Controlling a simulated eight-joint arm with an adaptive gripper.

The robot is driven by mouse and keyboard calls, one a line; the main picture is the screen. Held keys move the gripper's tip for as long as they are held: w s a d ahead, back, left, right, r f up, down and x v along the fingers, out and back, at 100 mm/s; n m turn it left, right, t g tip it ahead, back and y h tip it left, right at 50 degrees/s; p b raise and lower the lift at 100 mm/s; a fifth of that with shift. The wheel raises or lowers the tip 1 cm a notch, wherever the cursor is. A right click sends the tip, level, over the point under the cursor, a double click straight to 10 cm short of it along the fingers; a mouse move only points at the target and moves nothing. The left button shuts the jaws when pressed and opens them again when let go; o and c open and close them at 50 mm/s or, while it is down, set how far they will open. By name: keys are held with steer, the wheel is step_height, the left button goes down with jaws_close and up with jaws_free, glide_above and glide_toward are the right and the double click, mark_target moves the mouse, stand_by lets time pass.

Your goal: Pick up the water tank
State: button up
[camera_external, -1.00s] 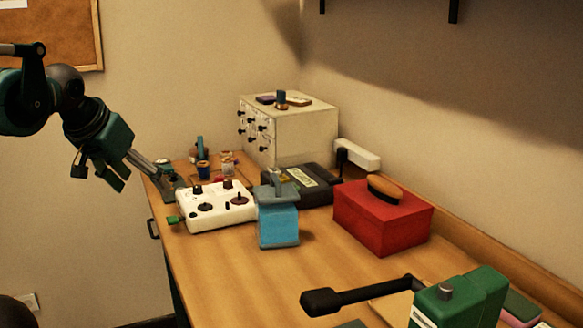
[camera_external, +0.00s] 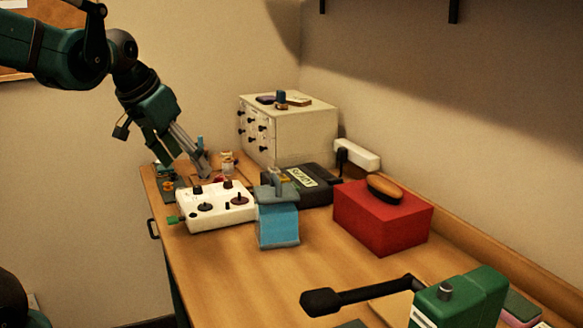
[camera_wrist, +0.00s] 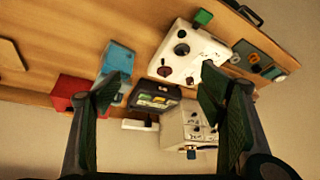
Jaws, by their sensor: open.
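The likely water tank is a light-blue block-like container (camera_external: 278,226) with a grey top and handle. It stands upright on the table, just right of the white control box. It also shows in the wrist view (camera_wrist: 117,60), left of centre and partly behind my left finger. My gripper (camera_external: 191,165) is open and empty, above the far left of the table, behind and left of the tank. In the wrist view my gripper's fingers (camera_wrist: 160,80) are spread wide with nothing between them being held.
The white control box (camera_external: 215,206) with dark knobs sits close left of the tank. A black case (camera_external: 310,190) lies behind it, and a red box (camera_external: 383,222) with a brush (camera_external: 384,189) stands right. A white drawer cabinet (camera_external: 290,135) is at the back.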

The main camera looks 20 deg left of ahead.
steer(key=w+d+m+g+h+p, duration=0.1)
steer(key=w+d+m+p, duration=0.2)
steer(key=w+d+p, duration=0.3)
steer(key=m+g+h+p, duration=0.1)
steer(key=m+g+p, duration=0.1)
steer(key=m+p, duration=0.15)
glide_toward(273, 192)
steer(key=shift+w+d+f, duration=0.3)
steer(key=shift+w+f, duration=0.3)
steer(key=shift+w, duration=0.15)
steer(key=shift+w+d+f+m+p, duration=0.2)
steer(key=shift+d+p, duration=0.15)
steer(key=shift+d, duration=0.15)
steer(key=shift+w+d+f+m+p, duration=0.15)
steer(key=shift+d+f+p, duration=0.15)
steer(key=shift+d, duration=0.25)
step_height(273, 192, down, 4)
steer(key=shift+d+f, duration=0.1)
steer(key=shift+f, duration=0.7)
steer(key=shift+x, duration=1.25)
